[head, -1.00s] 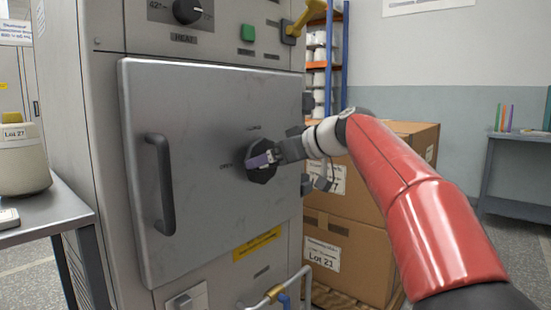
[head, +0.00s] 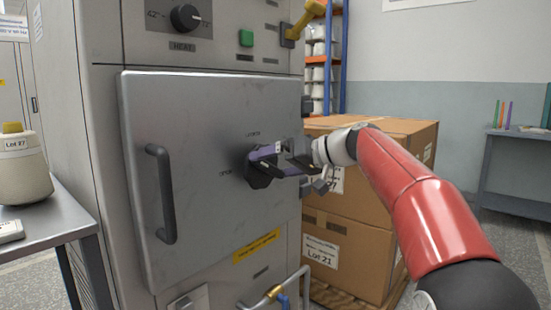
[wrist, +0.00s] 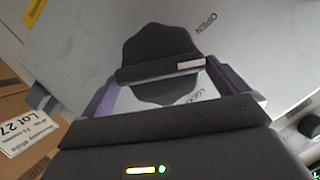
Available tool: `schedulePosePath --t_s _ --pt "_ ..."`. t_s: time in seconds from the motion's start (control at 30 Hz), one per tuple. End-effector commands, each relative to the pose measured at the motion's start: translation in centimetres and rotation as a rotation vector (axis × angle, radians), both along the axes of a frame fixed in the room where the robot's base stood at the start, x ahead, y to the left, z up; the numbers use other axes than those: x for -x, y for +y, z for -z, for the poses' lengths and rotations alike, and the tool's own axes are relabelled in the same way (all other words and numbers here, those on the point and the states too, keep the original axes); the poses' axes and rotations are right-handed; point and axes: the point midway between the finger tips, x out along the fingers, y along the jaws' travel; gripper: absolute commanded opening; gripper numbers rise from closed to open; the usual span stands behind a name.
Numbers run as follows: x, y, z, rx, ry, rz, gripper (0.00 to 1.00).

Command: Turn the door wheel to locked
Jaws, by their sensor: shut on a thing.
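The door wheel (head: 258,178) is a black lobed knob with a raised grip bar, on the front of a grey metal door (head: 205,110). In the wrist view the wheel (wrist: 160,38) sits between my fingers, with a white mark on one end of its bar. My gripper (head: 268,158) has purple fingers and is shut on the bar; it also shows in the wrist view (wrist: 165,76). In the wrist view the word OPEN is on the door to the upper right of the wheel. Another label is partly hidden behind the gripper.
A black door handle (head: 163,193) stands out left of the wheel. Cardboard boxes (head: 352,245) are stacked to the right, below my arm. A side table (head: 50,215) with a cream container (head: 22,170) is at the left. A pipe (head: 295,290) runs below the door.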

Motion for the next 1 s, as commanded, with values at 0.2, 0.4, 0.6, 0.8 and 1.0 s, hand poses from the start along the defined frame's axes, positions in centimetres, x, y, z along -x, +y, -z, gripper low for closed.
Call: schedulePosePath --t_s 0.2,0.4,0.6,0.8,1.0 --pt "-0.3 -0.3 0.1 -0.13 0.165 0.002 0.76" --pt "-0.4 -0.4 0.3 -0.246 0.314 0.003 0.76" --pt "-0.5 -0.4 0.6 -0.363 0.463 0.003 0.76" --pt "-0.6 -0.5 0.9 -0.469 0.599 0.003 0.76" --pt "-0.6 -0.5 1.1 -0.553 0.706 0.002 0.76"
